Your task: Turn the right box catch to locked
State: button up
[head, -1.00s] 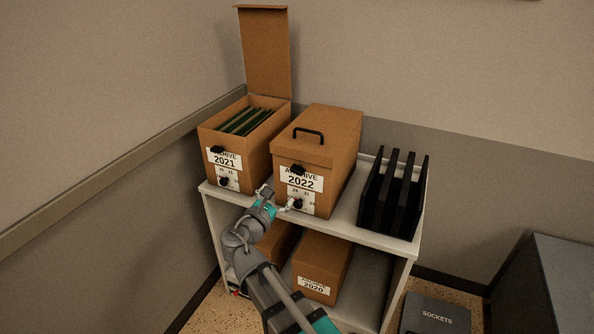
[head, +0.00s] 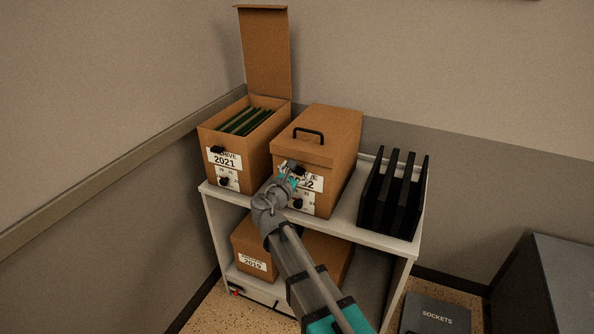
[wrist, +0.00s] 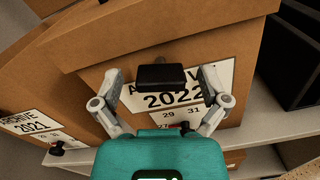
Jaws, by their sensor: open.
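The right box (head: 335,138) is a closed brown archive box labelled 2022, with a black handle on its lid. Its black catch (wrist: 161,77) sits at the front just under the lid edge, above the 2022 label (wrist: 180,97). In the head view, my gripper (head: 289,173) is in front of this box and partly hides the catch and label. In the wrist view, my open gripper (wrist: 163,88) has one finger on each side of the catch, with gaps between. A black knob (head: 297,204) sits lower on the box front.
The open box labelled 2021 (head: 225,150) stands to the left, lid upright, with green folders inside. A black file rack (head: 393,195) stands to the right on the shelf top (head: 345,222). More boxes, one labelled 2019 (head: 252,247), fill the shelf below.

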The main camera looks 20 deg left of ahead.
jog(key=shift+w, duration=0.15)
jog(key=c, duration=1.2)
jog(key=shift+o, duration=0.2)
jog(key=shift+m, duration=0.3)
jog(key=m, duration=0.3)
jog(key=shift+d, duration=0.1)
jog(key=m, duration=0.4)
jog(key=shift+f, duration=0.1)
jog(key=m, duration=0.3)
jog(key=shift+d+m, duration=0.1)
jog(key=shift+m, duration=0.2)
jog(key=shift+f+m, duration=0.1)
jog(key=shift+m, duration=1.7)
